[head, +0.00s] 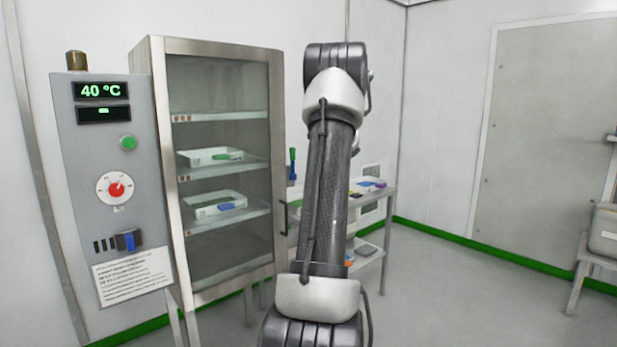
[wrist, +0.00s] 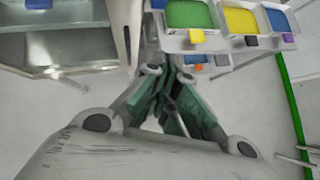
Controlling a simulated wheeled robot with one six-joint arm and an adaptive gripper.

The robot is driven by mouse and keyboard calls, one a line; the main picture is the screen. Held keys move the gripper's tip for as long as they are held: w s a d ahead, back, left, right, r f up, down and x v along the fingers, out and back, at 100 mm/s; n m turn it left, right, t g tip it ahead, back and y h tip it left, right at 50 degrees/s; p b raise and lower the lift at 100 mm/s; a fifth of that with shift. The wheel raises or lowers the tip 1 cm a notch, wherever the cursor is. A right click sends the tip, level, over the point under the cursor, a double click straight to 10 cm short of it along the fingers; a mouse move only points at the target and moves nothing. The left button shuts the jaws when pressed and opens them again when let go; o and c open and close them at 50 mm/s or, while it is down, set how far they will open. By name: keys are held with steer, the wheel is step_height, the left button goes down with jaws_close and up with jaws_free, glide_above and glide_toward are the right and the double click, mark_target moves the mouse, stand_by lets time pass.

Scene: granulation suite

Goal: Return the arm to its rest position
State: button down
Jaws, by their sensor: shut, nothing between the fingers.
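My gripper (wrist: 172,72) shows in the wrist view, its green-grey fingers brought together with nothing between them. It is over open floor, near the bench with coloured trays and apart from it as far as I can tell. In the head view my arm (head: 325,190) stands upright in the middle of the picture. The gripper itself cannot be made out there.
A glass-fronted cabinet (head: 154,130) with trays on its shelves stands left of my arm, beside a control panel (head: 78,200) reading 40 °C. A bench (head: 380,194) is behind my arm. A closed door (head: 555,150) and clear floor (head: 450,300) lie to the right.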

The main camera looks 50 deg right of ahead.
steer(key=shift+s+r, duration=0.3)
steer(key=shift+s, duration=0.05)
